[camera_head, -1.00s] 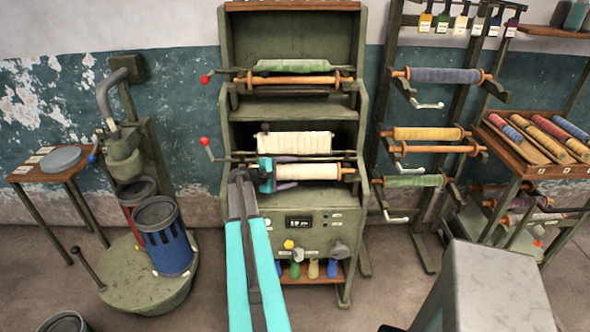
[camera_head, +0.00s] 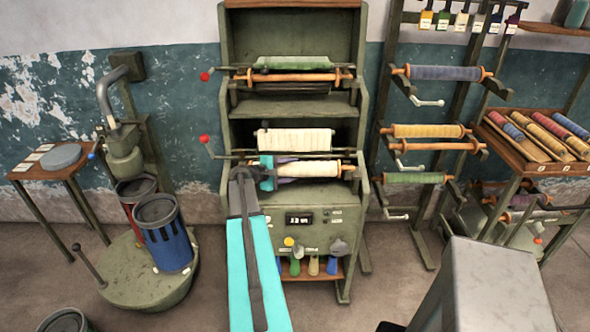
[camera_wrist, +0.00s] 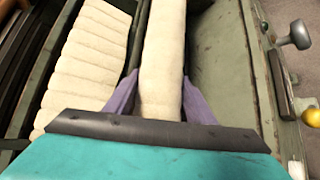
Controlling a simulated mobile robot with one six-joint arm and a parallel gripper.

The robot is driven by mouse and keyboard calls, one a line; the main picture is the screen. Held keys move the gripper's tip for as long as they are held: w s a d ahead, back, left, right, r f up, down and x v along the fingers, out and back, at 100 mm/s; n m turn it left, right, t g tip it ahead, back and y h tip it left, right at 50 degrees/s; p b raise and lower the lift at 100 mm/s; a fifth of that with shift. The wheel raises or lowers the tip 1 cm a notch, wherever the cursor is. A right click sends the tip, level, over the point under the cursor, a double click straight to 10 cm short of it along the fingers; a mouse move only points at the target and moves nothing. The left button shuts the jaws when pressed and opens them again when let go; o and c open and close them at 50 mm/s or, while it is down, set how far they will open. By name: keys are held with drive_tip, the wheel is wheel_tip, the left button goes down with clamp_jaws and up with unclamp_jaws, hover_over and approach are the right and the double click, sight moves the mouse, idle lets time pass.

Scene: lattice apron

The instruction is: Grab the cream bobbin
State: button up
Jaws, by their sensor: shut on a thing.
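The cream bobbin (camera_head: 310,168) lies across the lower front of the green machine in the head view, with an orange end at its right. It also shows in the wrist view (camera_wrist: 162,60), running away between the purple fingers. My gripper (camera_head: 285,170) is at its left part, shut on it, with a finger on each side. In the wrist view my gripper (camera_wrist: 160,105) hides the bobbin's near end. A second cream roll (camera_head: 294,141) sits just behind and above, apart from my fingers; it shows at left in the wrist view (camera_wrist: 85,60).
The green machine (camera_head: 230,110) has side walls close around the bobbin. Higher up is a green roll (camera_head: 291,63) over an orange rod (camera_head: 294,77). A control panel (camera_head: 310,219) lies below. A rack with a yellow bobbin (camera_head: 428,131) stands to the right.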

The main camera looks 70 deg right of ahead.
sight(291, 163)
drive_tip(key=shift+r, duration=0.2)
drive_tip(key=shift+r+b, duration=0.6)
drive_tip(key=shift+r, duration=0.1)
drive_tip(key=shift+r+b, duration=0.45)
drive_tip(key=shift+r, duration=0.4)
drive_tip(key=s+a+b, duration=0.2)
drive_tip(key=a, duration=0.5)
drive_tip(key=s+a+r+b, duration=0.1)
drive_tip(key=s+a+b, duration=0.1)
drive_tip(key=a, duration=0.6)
drive_tip(key=shift+s+r+b, duration=0.3)
drive_tip(key=shift+s+b, duration=0.05)
drive_tip(key=shift+s, duration=0.15)
drive_tip(key=shift+a, duration=0.1)
